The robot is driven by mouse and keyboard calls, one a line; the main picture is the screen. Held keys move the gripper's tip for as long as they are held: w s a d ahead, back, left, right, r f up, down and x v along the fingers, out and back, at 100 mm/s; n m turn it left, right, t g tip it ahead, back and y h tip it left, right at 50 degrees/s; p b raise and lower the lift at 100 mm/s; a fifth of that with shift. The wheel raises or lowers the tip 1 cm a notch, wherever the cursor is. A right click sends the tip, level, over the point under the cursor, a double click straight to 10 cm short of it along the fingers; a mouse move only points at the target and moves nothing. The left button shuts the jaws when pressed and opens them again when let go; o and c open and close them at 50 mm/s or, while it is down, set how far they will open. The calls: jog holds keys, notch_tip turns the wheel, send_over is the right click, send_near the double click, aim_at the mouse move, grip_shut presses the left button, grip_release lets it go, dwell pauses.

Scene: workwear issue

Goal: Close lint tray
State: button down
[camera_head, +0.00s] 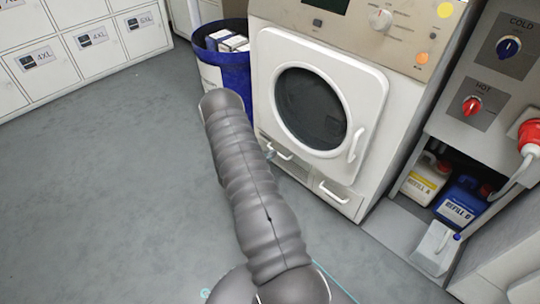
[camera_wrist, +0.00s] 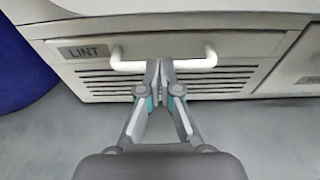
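The lint tray (camera_wrist: 235,46) has a pale front with dark slots, a LINT label (camera_wrist: 84,51) and a white bar handle (camera_wrist: 195,63). In the head view the tray's handle (camera_head: 280,152) shows low on the dryer, partly beside my arm. My gripper (camera_wrist: 160,66) is at the middle of the handle in the wrist view. Its fingertips are together and cover a short piece of the bar. I see nothing held between them, and contact with the bar is not clear. How far the tray stands out is hard to tell. My arm hides my gripper in the head view.
The white dryer (camera_head: 375,185) has a closed round door (camera_head: 310,108) and a second drawer (camera_head: 335,193) right of the lint tray. A blue bin (camera_head: 236,75) stands close on the left. Bottles (camera_head: 425,178) sit in a shelf at right. Open grey floor (camera_head: 110,190) lies at left.

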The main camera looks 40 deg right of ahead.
jog(key=p+v, duration=0.1)
jog(key=v, duration=1.2)
jog(key=s+a+r+m+g+y, duration=0.1)
jog(key=s+a+m+g+y, duration=0.15)
jog(key=s, duration=0.35)
jog(key=s+a+r+m+g+y, duration=0.1)
jog(key=s+a+m+g+y, duration=0.1)
jog(key=s+m+g, duration=0.3)
jog(key=s+a+r+m+t+y+p, duration=0.2)
jog(key=a+r, duration=0.5)
jog(key=r, duration=0.8)
jog(key=s+a+r+m+t+y+p, duration=0.3)
jog(key=s+a+r+m+t+y, duration=0.2)
jog(key=r, duration=1.1)
jog(key=s+a+r+m+t+y+p, duration=0.3)
jog(key=a+r, duration=0.6)
jog(key=r, duration=0.7)
jog(key=s+m+t+y, duration=0.1)
jog(key=s+t, duration=0.1)
jog(key=s, duration=0.1)
jog(key=shift+s+a, duration=0.15)
jog(key=shift+s, duration=0.2)
jog(key=shift+a, duration=0.1)
